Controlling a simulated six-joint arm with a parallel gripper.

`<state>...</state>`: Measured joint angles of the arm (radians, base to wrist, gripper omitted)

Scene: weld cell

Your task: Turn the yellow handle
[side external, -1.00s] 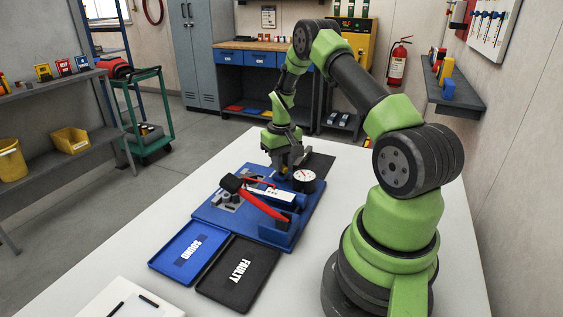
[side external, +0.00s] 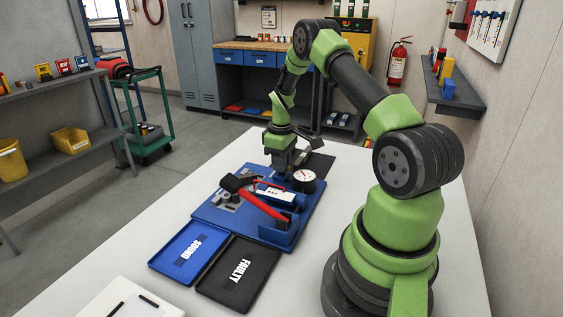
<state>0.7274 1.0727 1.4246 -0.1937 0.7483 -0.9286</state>
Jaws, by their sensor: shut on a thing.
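My gripper (side external: 281,168) points down at the far end of the blue base plate (side external: 210,212), beside the round white-faced gauge (side external: 304,176). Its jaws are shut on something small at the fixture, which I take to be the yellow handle. The jaws and wrist cover that spot, so no yellow of the handle shows clearly and its angle cannot be told.
A tool with a black head and red handle (side external: 262,206) lies across the plate, near a white-topped block (side external: 274,194). A blue SOUND tray (side external: 165,262) and a black FAULTY tray (side external: 213,283) lie in front.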

